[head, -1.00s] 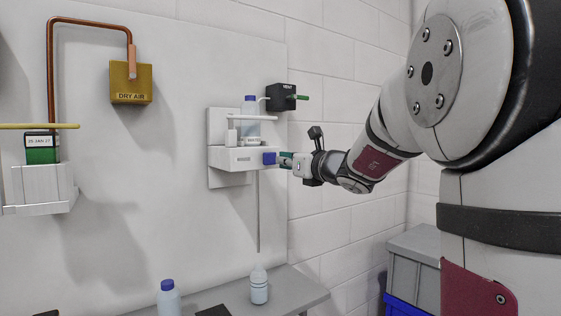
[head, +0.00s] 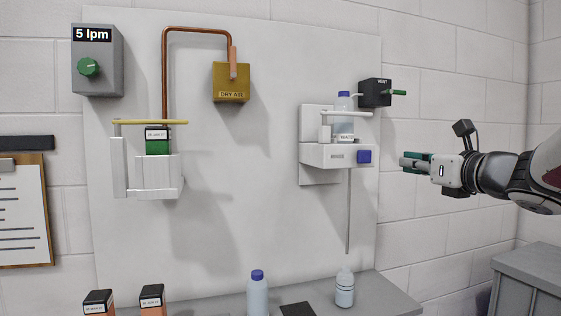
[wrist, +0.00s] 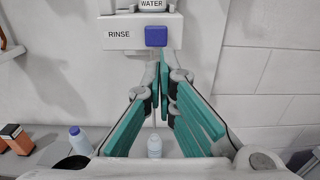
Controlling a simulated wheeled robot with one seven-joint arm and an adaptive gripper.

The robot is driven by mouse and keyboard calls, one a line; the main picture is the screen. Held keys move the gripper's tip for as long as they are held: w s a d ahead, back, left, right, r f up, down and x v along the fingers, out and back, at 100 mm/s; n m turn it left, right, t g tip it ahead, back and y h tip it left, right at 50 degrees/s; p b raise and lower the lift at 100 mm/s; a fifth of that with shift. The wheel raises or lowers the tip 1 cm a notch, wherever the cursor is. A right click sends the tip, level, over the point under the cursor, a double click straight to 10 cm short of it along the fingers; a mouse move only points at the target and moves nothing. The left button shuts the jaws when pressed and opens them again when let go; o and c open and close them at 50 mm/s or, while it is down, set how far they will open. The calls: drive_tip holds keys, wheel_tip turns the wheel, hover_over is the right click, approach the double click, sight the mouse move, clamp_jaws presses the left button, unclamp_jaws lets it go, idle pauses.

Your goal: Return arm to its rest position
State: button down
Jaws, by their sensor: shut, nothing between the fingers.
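My gripper (head: 408,162) is shut and empty, its teal fingers pointing left in the head view. It hangs in the air to the right of the white rinse unit (head: 322,155) and is apart from it. The rinse unit has a blue button (head: 364,156) on its front. In the wrist view the closed fingertips (wrist: 162,85) show below the blue button (wrist: 156,37), with the RINSE label beside it. My arm (head: 535,175) reaches in from the right edge of the head view.
A vent box (head: 375,92) with a green lever is above the rinse unit. Bottles (head: 257,295) (head: 345,290) stand on the grey shelf (head: 385,300). A grey crate (head: 530,275) is at lower right. A clipboard (head: 22,215) and flow box (head: 97,60) are at left.

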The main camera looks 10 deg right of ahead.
drive_tip(key=shift+a, duration=0.15)
drive_tip(key=s+a+f+n+g+y, duration=0.2)
drive_tip(key=s+a+f+n+g, duration=0.15)
drive_tip(key=a+n, duration=0.3)
drive_tip(key=s+a+f+n+g+y, duration=0.2)
drive_tip(key=a+f+n, duration=0.25)
drive_tip(key=a, duration=0.35)
drive_tip(key=s+a+f+n+g+y, duration=0.1)
drive_tip(key=s+a+f+n+g, duration=0.15)
drive_tip(key=a+n, duration=0.4)
drive_tip(key=s+f+n+g+h, duration=0.2)
drive_tip(key=s+f+n, duration=0.3)
drive_tip(key=s+n, duration=0.2)
drive_tip(key=s+a+f+n+g+h, duration=0.1)
drive_tip(key=s+f+n+g+h, duration=0.1)
drive_tip(key=s+f+n, duration=0.4)
drive_tip(key=s+n+h, duration=0.1)
drive_tip(key=s+n, duration=0.1)
drive_tip(key=n, duration=0.3)
drive_tip(key=shift+s+f+h, duration=0.2)
drive_tip(key=shift+h, duration=0.1)
